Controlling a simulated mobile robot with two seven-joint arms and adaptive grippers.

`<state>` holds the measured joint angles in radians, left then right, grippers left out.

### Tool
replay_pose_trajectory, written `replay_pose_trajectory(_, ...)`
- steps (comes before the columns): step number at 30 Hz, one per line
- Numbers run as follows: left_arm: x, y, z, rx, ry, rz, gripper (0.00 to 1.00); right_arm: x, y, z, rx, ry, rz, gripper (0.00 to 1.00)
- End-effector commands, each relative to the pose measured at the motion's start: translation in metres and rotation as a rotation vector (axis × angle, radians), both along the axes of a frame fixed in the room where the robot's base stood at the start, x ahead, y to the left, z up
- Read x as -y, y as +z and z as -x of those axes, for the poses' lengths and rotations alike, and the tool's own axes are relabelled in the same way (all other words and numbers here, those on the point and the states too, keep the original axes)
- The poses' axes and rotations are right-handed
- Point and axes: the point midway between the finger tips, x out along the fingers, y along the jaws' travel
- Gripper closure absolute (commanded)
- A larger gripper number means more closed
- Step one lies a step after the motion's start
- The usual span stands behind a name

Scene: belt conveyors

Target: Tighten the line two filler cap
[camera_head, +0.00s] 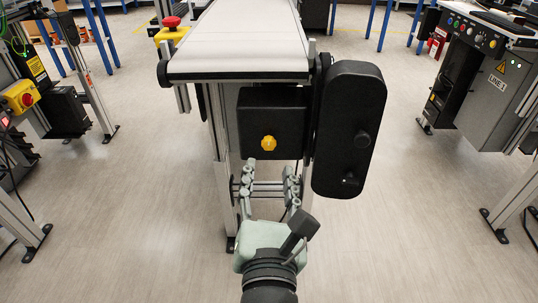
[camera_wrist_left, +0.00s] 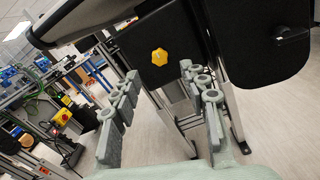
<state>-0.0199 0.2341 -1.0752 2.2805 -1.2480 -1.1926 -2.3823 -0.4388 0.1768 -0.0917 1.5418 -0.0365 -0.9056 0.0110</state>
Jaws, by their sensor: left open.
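The yellow filler cap (camera_head: 268,143) sits on the front face of a black box (camera_head: 290,108) under the end of the belt conveyor. It also shows in the left wrist view (camera_wrist_left: 159,57), with a lobed rim. My left gripper (camera_head: 270,166) is open and empty, below and in front of the cap, with its fingers spread. In the left wrist view the fingers (camera_wrist_left: 164,82) stand apart below the cap, not touching it. My right gripper is in neither view.
The conveyor belt (camera_head: 240,45) runs away above the box. A black rounded guard (camera_head: 349,130) stands close right of the box. A red emergency button (camera_head: 172,22) is at the belt's left. A cabinet labelled LINE 3 (camera_head: 490,90) stands right. Floor is open on both sides.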

Motion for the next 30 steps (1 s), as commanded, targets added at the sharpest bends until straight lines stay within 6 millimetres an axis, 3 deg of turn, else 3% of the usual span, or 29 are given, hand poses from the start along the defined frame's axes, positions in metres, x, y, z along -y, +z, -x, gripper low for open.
replay_pose_trajectory(3, 0.0, -0.001, 0.023, -0.003, -0.001, 0.001, 0.56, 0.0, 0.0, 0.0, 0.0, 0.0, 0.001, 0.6)
replay_pose_trajectory(9, 0.0, 0.0, 0.043, 0.0, -0.001, -0.001, 0.56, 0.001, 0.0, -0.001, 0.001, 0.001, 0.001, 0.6)
replay_pose_trajectory(30, 0.0, 0.0, 0.046, 0.001, 0.0, 0.0, 0.56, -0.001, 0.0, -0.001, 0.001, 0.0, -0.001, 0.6)
